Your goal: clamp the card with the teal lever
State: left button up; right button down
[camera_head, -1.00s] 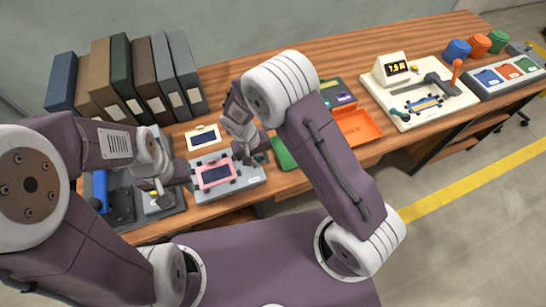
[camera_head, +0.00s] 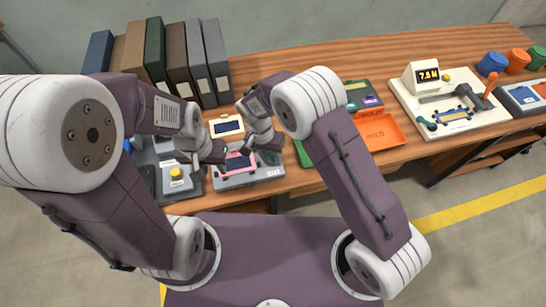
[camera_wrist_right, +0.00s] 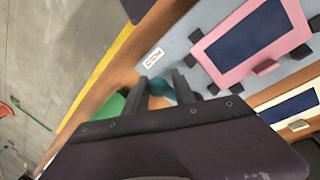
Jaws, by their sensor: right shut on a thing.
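The card, a dark blue film in a pink frame (camera_head: 238,163), lies on the grey fixture (camera_head: 236,182). It also shows in the right wrist view (camera_wrist_right: 248,38), between small black blocks. The teal lever's round knob (camera_wrist_right: 185,88) sits at the fixture's edge, between the fingers of my right gripper (camera_wrist_right: 160,89). That gripper is shut on it; the fingers and palm hide most of the lever. In the head view my left gripper (camera_head: 216,155) is over the left edge of the card; its finger gap is too small to judge.
A second film card in a pale frame (camera_head: 227,127) lies behind the fixture. Several binders (camera_head: 178,70) stand at the back left. A grey device with a yellow button (camera_head: 176,173) is at left, an orange tray (camera_head: 378,135) at right. A white display station (camera_head: 448,105) stands further right.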

jog(key=shift+w+a+r, duration=0.1)
jog(key=shift+w+r, duration=0.05)
jog(key=shift+w, duration=0.05)
jog(key=c, duration=1.1)
grip_release()
notch_tip(320, 180, up, 9)
jog(key=a, duration=0.1)
jog(key=shift+w+a, duration=0.2)
jog(key=shift+a, duration=0.05)
